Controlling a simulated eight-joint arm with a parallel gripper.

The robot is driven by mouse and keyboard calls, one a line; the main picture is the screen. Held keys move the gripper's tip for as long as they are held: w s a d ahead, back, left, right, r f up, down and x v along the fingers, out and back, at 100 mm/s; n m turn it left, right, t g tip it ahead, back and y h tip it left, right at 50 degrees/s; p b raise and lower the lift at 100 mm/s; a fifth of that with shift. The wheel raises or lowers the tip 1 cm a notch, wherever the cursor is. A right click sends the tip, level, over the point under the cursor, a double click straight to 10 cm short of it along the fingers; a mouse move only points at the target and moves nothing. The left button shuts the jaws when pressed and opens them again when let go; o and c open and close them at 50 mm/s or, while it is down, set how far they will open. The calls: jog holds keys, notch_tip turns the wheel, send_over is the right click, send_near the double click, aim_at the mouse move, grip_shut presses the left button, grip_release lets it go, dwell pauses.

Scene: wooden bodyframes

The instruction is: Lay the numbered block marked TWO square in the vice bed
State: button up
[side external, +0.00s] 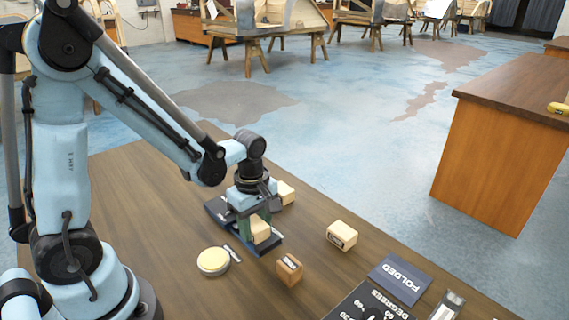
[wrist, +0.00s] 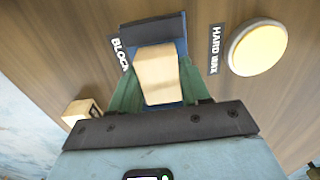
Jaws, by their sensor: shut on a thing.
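My gripper (side external: 262,222) is shut on a pale wooden block (side external: 261,231), low over the dark blue vice bed (side external: 274,243). In the wrist view the green fingers of my gripper (wrist: 158,88) press the block (wrist: 156,70) from both sides, with the blue bed (wrist: 172,27) beyond it. No number shows on the held block. I cannot tell whether its underside touches the bed. A second pale block (side external: 286,191) stands just behind my gripper. Another pale block (side external: 342,235) with a dark mark lies to the right, and a browner block (side external: 289,269) lies in front; their marks are unreadable.
A round, cream wax disc (side external: 213,261) lies left of the bed, beside a label reading HARD WAX (wrist: 216,48). A FOLDED panel (side external: 400,279), a DEGREES dial panel (side external: 368,304) and a clear object (side external: 448,305) occupy the front right. The table's left part (side external: 135,190) is clear.

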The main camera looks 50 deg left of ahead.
aim_at(255, 224)
jog(key=shift+f, duration=0.25)
jog(key=o, duration=1.1)
jog(key=shift+o, duration=0.2)
notch_tip(255, 224, up, 13)
jog(key=s+d+m+t, duration=0.1)
jog(key=m+t, duration=0.6)
jog(key=m, duration=1.1)
jog(key=shift+s+d+r, duration=0.15)
jog(key=shift+s+d, duration=0.25)
jog(key=shift+s, duration=0.35)
